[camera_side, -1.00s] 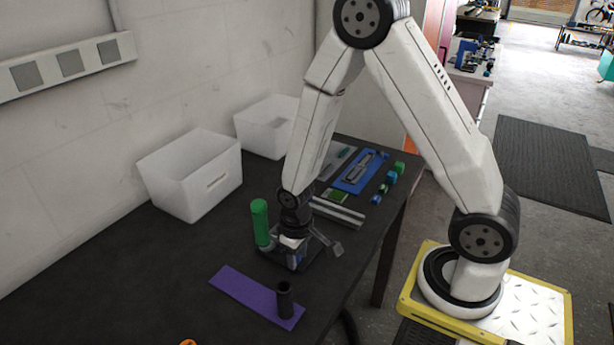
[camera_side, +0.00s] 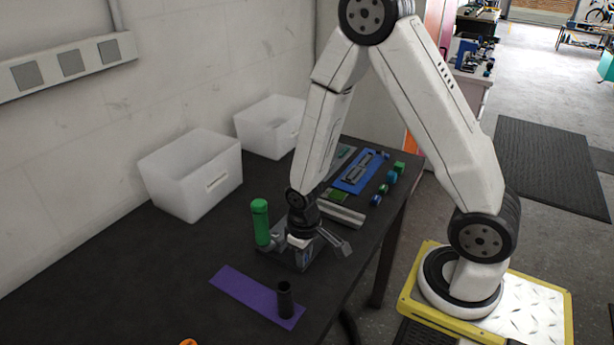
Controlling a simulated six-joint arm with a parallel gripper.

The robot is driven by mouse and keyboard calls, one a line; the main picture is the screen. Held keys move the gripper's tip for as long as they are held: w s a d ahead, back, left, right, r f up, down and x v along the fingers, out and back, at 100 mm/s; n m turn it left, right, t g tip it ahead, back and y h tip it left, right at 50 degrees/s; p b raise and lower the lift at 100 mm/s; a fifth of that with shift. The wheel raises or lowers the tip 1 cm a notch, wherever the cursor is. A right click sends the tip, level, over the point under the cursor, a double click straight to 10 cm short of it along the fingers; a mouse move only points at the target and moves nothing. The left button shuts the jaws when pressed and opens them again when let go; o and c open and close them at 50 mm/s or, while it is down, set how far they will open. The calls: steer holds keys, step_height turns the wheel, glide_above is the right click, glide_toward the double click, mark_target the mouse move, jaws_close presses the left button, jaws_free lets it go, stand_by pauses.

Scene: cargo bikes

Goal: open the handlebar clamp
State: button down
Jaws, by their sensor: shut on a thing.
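My gripper (camera_side: 303,247) points down at the fixture (camera_side: 285,257) on the dark bench, in the middle of the side view. It is shut on a small part there, most likely the handlebar clamp, but the gripper and wrist hide most of it. A grey lever-like piece (camera_side: 342,246) sticks out to the right of the gripper. A green upright grip (camera_side: 260,222) stands at the left of the fixture, apart from the gripper.
A purple mat (camera_side: 243,291) with a black cylinder (camera_side: 285,298) lies in front. Two white bins (camera_side: 190,175) stand against the wall. Behind my gripper lie metal bars (camera_side: 340,212), a blue tray (camera_side: 350,183) and several small blocks. Bare bench (camera_side: 130,270) is at the left.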

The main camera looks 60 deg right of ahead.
steer(key=shift+s+d+f, duration=0.15)
steer(key=shift+s+d, duration=0.1)
steer(key=shift+s, duration=0.15)
steer(key=shift+s+d, duration=0.3)
steer(key=shift+d, duration=0.35)
steer(key=shift+s+d, duration=0.15)
steer(key=shift+d, duration=0.5)
stand_by(0.3)
